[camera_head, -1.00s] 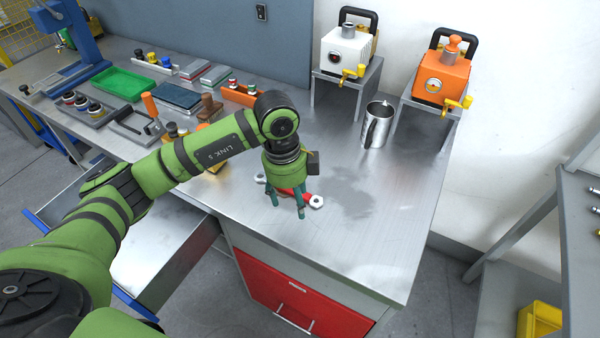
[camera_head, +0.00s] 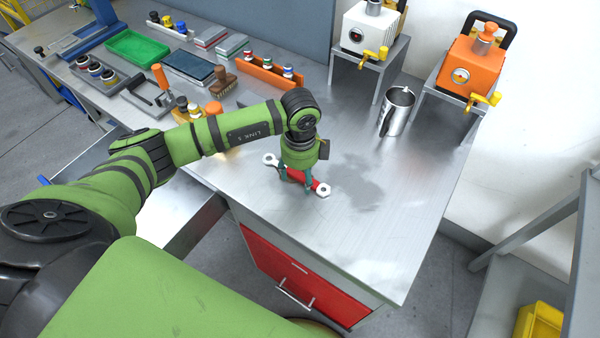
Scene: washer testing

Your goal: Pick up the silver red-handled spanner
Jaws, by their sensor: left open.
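The silver spanner with a red handle (camera_head: 319,187) lies on the metal workbench (camera_head: 370,235) near its front edge. Its silver ends show to the left and right of my gripper. My left gripper (camera_head: 297,186) points down over the spanner's middle with its teal fingers open. The fingers reach down close around the red handle and partly hide it. I cannot tell whether they touch it. My right gripper is not in view.
A steel mug (camera_head: 397,112) stands behind to the right. A white device (camera_head: 371,30) and an orange device (camera_head: 469,65) sit on metal stands. An orange rack (camera_head: 270,73), a green tray (camera_head: 138,46) and tools fill the left side. The bench's right front is clear.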

